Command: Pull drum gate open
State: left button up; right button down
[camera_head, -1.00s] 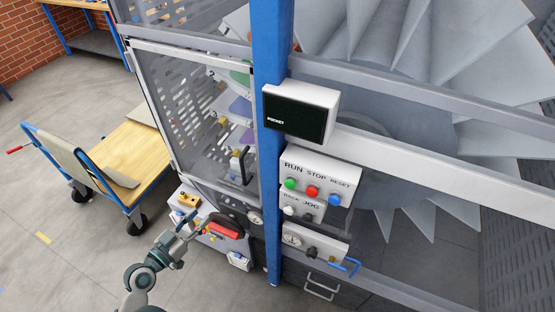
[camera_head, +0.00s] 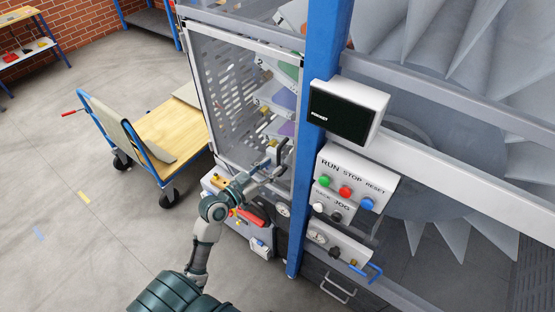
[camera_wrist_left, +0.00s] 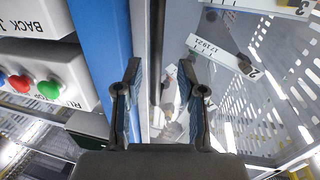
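The drum gate (camera_head: 228,105) is a grey-framed clear panel left of the blue post, and it looks closed against the frame. Its upright handle (camera_head: 286,152) is near the gate's right edge, partly hidden by my gripper. My left gripper (camera_head: 277,157) is in front of the handle. In the left wrist view my left gripper (camera_wrist_left: 162,88) has its two fingers apart. A dark upright bar, seemingly the handle (camera_wrist_left: 157,50), shows between and beyond the fingers; I cannot tell whether they touch it. My right gripper is not in view.
The blue post (camera_head: 325,75) stands right of the gate, with a black display (camera_head: 343,112) and a RUN/STOP/RESET button panel (camera_head: 350,185) beside it. A small bench with a red-handled tool (camera_head: 250,217) is below the gate. A wooden-topped cart (camera_head: 165,135) stands left on open floor.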

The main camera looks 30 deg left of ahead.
aim_at(278, 165)
pick_arm(q)
jog(key=shift+d+x, duration=0.15)
jog(key=shift+x, duration=0.75)
jog(key=shift+d+x, duration=0.15)
jog(key=shift+x, duration=0.75)
jog(key=shift+s, duration=0.1)
jog(key=shift+a, duration=0.15)
grip_shut()
